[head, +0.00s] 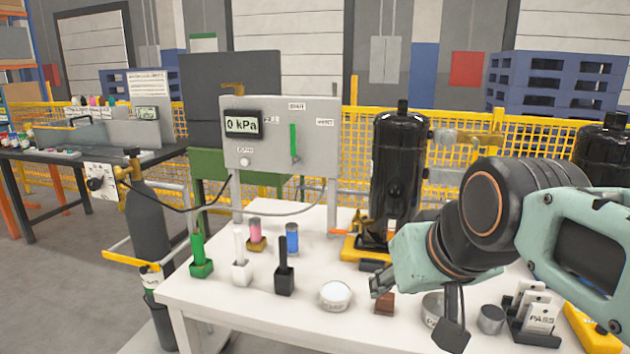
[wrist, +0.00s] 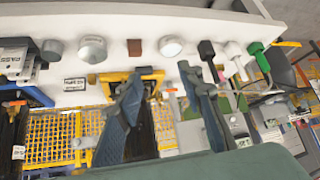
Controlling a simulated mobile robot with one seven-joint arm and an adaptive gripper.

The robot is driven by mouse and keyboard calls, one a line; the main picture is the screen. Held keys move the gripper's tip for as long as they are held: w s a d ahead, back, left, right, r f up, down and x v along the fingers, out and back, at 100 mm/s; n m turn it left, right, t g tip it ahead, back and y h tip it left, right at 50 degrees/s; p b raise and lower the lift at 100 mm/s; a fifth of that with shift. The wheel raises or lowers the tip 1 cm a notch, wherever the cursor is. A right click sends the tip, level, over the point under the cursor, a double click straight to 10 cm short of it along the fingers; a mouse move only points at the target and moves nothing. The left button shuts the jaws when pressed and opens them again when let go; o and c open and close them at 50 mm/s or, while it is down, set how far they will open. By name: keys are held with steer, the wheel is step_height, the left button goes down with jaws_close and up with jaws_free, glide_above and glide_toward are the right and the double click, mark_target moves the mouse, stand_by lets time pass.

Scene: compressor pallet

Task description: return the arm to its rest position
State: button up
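My arm reaches in from the right over the white table (head: 215,305). That view looks upside down, with the brown block (wrist: 135,47) beyond the fingertips. A black compressor (head: 398,165) stands upright on a yellow base behind the gripper. My arm hides part of the table's right side.
Green (head: 200,255), white (head: 241,262) and black (head: 284,270) handled pieces stand at the table's left. A round white dish (head: 335,294) lies near the gripper. A PASS tag rack (head: 530,318) stands at the right. A gauge panel (head: 270,165) rises behind.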

steer(key=s+d+f+m+g+h, duration=0.1)
steer(key=s+d+f+m+g, duration=0.15)
steer(key=s+f, duration=0.7)
step_height(320, 180, up, 28)
steer(key=n+p, duration=0.1)
steer(key=p, duration=2.6)
steer(key=shift+w+a+r, duration=0.25)
steer(key=shift+w, duration=0.1)
